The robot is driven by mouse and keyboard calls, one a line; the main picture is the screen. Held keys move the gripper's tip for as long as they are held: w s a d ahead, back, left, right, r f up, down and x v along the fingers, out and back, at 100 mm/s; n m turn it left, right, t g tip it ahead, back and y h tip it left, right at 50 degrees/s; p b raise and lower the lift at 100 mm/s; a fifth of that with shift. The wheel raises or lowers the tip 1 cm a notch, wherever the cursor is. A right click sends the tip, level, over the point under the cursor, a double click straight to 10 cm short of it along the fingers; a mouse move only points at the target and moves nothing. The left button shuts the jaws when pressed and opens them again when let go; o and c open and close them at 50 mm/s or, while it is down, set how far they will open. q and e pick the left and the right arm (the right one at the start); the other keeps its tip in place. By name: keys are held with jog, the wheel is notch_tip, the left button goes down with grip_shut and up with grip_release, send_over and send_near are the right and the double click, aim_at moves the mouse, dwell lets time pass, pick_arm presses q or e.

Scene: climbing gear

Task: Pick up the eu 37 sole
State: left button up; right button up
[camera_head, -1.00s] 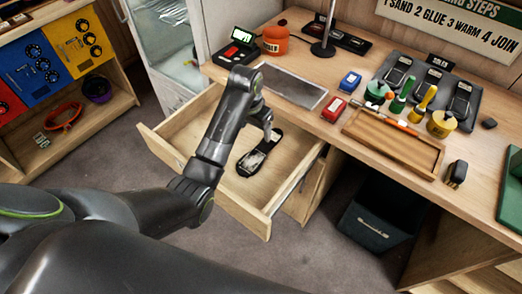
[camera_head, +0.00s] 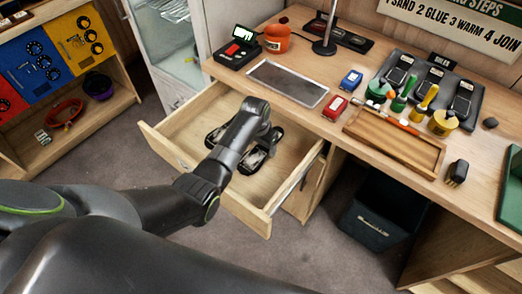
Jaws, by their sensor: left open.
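Two dark soles lie in the open wooden drawer (camera_head: 178,141). One sole (camera_head: 214,134) shows left of my left forearm. The other (camera_head: 256,160) lies to its right, partly under my left gripper (camera_head: 268,140). The size marks are too small to read, so I cannot tell which is the EU 37 sole. My left gripper is open and points down over the right sole's far end; its fingertips are partly hidden, and I cannot tell whether they touch the sole. My right gripper is not in view.
The desk above the drawer holds a grey plate (camera_head: 287,83), a red block (camera_head: 334,108), a blue block (camera_head: 351,80), a wooden tray (camera_head: 395,143) and several bottles. A dark bin (camera_head: 379,215) stands under the desk. The drawer's front right part is bare.

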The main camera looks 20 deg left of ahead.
pick_arm(q)
jog(key=shift+f, duration=0.3)
jog(key=shift+w, duration=0.1)
jog(key=c, duration=1.2)
jog(key=shift+r, duration=0.1)
